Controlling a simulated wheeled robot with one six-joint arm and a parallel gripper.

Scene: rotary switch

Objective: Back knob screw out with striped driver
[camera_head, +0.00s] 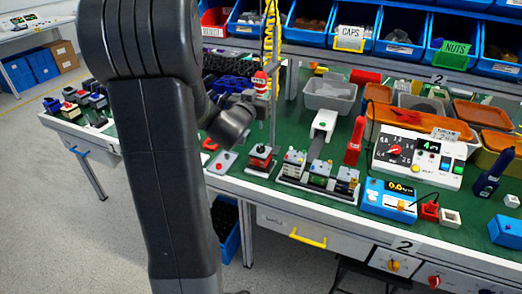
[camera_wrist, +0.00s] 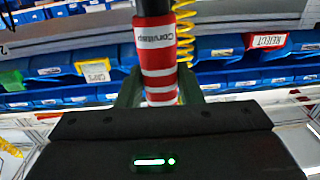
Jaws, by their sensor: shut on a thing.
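The striped driver, red with white bands, stands upright in the wrist view (camera_wrist: 157,62) and also shows in the head view (camera_head: 260,81). My gripper (camera_head: 254,96) is shut on it; in the wrist view its dark fingers lie on both sides of the handle. A small switch unit with a red and black top (camera_head: 261,157) sits on the green bench, below the driver. Several similar units stand in a row on a fixture (camera_head: 318,176) to its right. The driver's tip is hard to make out, and I cannot tell whether it touches any screw. The knob screws are too small to tell.
A yellow coiled cord (camera_head: 271,40) hangs above the driver. A white tester with a red dial (camera_head: 417,158) and a blue device (camera_head: 388,200) stand to the right. Grey and orange trays and blue bins (camera_head: 351,35) fill the back. My arm hides part of the bench.

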